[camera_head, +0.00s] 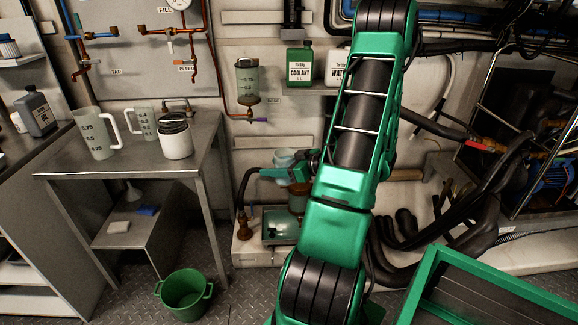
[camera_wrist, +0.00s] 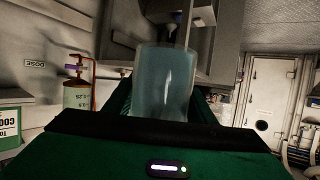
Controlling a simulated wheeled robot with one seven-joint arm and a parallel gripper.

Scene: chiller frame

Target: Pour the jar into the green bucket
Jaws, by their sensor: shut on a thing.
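The jar (camera_wrist: 165,85) is a clear, straight-sided vessel with blue-grey contents. It stands about upright in the wrist view, between the dark green fingers of my gripper (camera_wrist: 164,108), which is shut on it. In the head view the jar (camera_head: 284,157) shows as a small pale blue shape beside my gripper, partly hidden by my arm. The green bucket (camera_head: 184,293) stands on the floor at the lower left in the head view, with its open mouth up and a handle at each side. The jar is well apart from it, above and to its right.
A wall vessel (camera_head: 247,83) and a coolant jug (camera_head: 299,64) are behind. A green-edged crate (camera_head: 425,280) is at lower right. Floor around the bucket looks clear.

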